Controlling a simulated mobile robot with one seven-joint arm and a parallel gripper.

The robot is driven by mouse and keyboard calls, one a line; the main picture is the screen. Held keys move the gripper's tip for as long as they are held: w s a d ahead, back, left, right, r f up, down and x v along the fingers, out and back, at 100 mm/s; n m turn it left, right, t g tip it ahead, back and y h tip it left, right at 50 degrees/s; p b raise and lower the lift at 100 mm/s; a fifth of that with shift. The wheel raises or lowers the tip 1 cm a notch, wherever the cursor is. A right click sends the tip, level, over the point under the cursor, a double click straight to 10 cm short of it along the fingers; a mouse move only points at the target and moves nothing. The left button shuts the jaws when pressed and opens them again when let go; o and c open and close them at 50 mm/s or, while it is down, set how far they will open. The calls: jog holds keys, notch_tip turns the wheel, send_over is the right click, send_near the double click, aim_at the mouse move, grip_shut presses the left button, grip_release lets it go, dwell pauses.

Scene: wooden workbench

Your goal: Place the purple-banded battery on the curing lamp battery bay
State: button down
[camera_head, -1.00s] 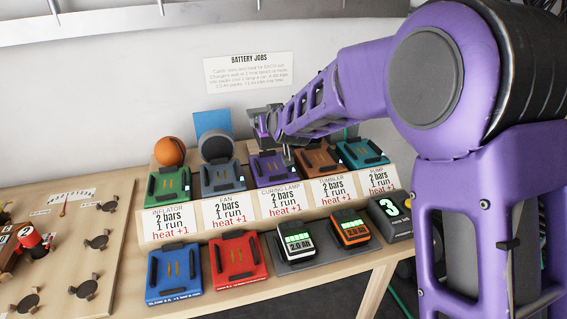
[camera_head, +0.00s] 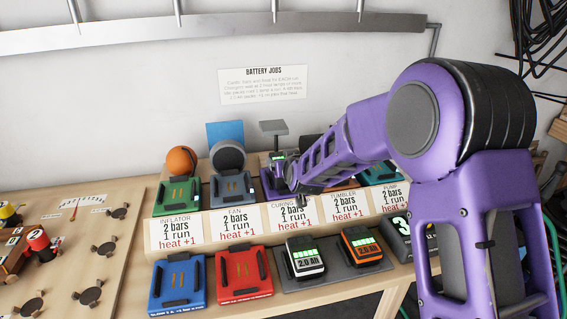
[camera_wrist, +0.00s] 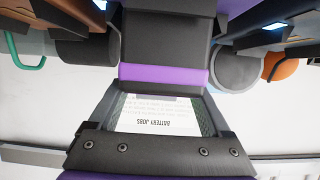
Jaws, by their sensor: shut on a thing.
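The purple-banded battery shows in the wrist view as a dark block with a purple band (camera_wrist: 163,73). My gripper (camera_wrist: 163,90) is shut on it, with one finger on each side. In the head view, the battery's small green-lit face (camera_head: 278,157) shows above the purple curing lamp bay (camera_head: 268,188), in the middle of the back row. My forearm hides the right side of the bay and most of the gripper. I cannot tell whether the battery touches or sits in the bay. The grey lamp head (camera_head: 273,128) stands just behind.
The grey fan bay (camera_head: 232,188) and green inflator bay (camera_head: 177,197) are empty at left. The tumbler bay is mostly hidden behind my arm. Blue (camera_head: 177,285) and red (camera_head: 243,275) docks are empty in front. White (camera_head: 305,258) and orange (camera_head: 361,246) batteries stand beside them.

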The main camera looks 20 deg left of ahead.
jog(key=shift+f, duration=0.25)
grip_release()
jog(key=shift+s+d+r, duration=0.1)
jog(key=shift+s+r, duration=0.05)
jog(key=shift+r, duration=0.05)
jog(key=v, duration=1.1)
jog(key=shift+s+d, duration=0.2)
jog(key=shift+s, duration=0.1)
